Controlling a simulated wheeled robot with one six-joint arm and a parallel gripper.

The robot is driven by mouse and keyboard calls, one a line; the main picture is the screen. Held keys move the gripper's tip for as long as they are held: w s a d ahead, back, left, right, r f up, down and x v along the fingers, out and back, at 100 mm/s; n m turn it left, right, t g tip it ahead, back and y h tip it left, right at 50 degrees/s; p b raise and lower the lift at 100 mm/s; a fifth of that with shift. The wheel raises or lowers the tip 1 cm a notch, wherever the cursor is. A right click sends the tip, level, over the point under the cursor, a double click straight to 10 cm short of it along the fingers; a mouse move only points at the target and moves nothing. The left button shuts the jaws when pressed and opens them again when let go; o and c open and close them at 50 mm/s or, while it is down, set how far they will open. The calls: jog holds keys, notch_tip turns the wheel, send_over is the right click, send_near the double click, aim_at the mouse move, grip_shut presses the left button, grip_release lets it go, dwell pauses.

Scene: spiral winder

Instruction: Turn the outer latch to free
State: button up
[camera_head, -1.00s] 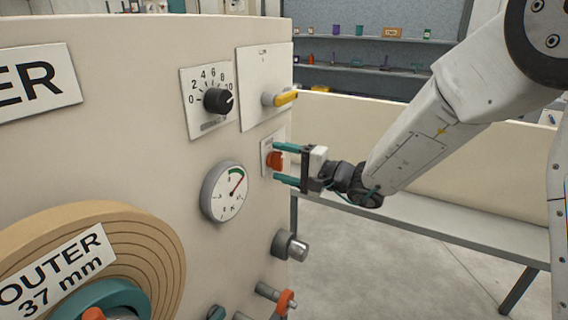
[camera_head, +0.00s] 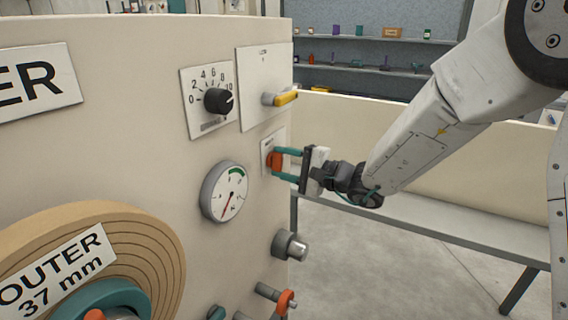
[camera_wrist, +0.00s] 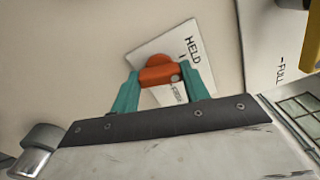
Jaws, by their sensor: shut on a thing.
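The outer latch (camera_head: 272,162) is an orange-red knob with a bar grip on a small white plate (camera_head: 267,142), on the machine's panel near its right edge. In the wrist view the latch (camera_wrist: 160,74) sits between the teal fingertips, and the plate (camera_wrist: 180,42) reads HELD at its right. A second label lower on the plate is partly covered and hard to read. My gripper (camera_head: 277,162) is shut on the latch's bar, one finger on each side. The gripper is rolled relative to the plate.
Above the latch is a yellow-handled lever (camera_head: 284,98) and a black dial (camera_head: 218,101). A round gauge (camera_head: 229,191) is to the lower left, a metal knob (camera_head: 290,245) below. A large tan roll (camera_head: 150,250) labelled OUTER 37 mm is at lower left. Open floor lies right.

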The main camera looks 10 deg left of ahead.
jog(key=m, duration=1.1)
jog(key=shift+m, duration=2.2)
jog(key=o, duration=1)
jog(key=shift+d, duration=0.15)
jog(key=v, duration=0.7)
jog(key=shift+s+d, duration=0.15)
jog(key=shift+d, duration=0.1)
